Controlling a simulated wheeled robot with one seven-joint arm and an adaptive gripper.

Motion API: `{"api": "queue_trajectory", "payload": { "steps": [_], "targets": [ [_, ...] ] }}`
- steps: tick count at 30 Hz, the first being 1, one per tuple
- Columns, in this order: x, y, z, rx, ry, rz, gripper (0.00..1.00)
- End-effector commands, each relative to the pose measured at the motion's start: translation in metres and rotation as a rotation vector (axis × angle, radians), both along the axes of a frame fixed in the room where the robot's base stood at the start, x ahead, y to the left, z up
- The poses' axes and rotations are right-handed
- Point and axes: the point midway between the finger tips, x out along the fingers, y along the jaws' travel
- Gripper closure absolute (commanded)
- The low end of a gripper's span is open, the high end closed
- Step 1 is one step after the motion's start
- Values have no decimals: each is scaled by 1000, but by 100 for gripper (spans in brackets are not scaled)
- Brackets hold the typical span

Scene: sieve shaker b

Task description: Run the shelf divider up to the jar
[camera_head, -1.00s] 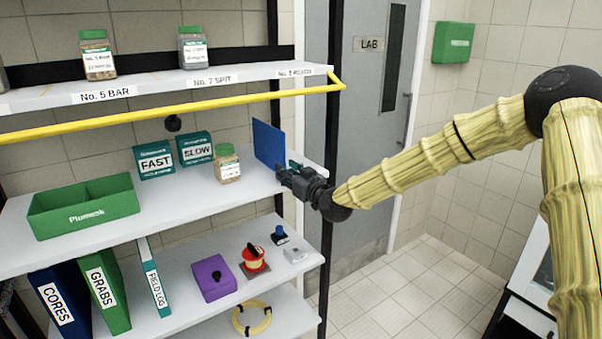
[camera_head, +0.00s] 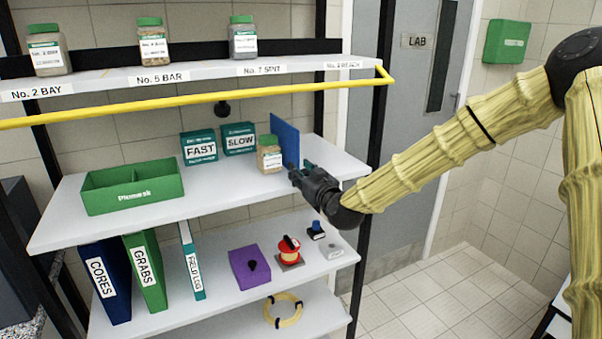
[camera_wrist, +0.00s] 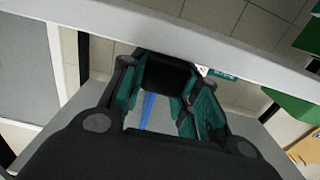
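The shelf divider (camera_head: 286,143) is an upright blue panel standing on the middle shelf near its right end. The jar (camera_head: 269,160), with a green lid and white label, stands just left of the divider. They look very close; I cannot tell whether they touch. My gripper (camera_head: 303,172) is at the divider's front right edge, reaching in from the right. In the wrist view my gripper's teal-padded fingers (camera_wrist: 160,100) are apart, with the divider's blue edge (camera_wrist: 148,108) showing between them. Contact with the fingers is not clear.
FAST (camera_head: 199,148) and SLOW (camera_head: 239,139) boxes stand behind and left of the jar. A green bin (camera_head: 132,198) sits further left. The upper shelf with its yellow rail (camera_head: 200,100) runs above. A black post (camera_head: 372,180) stands right of the shelf end.

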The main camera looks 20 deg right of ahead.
Motion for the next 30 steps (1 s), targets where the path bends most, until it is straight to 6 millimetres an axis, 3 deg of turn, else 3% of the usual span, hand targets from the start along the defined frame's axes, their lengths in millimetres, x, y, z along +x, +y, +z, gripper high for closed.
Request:
{"api": "queue_trajectory", "payload": {
  "steps": [1, 3, 17, 30],
  "targets": [
    [0, 0, 1, 0, -2, 0, 60],
    [0, 0, 1, 0, -2, 0, 47],
    [-8, -1, 0, 0, 0, 2, 46],
    [-80, -15, 1, 1, 0, 1, 46]
  ]
}}
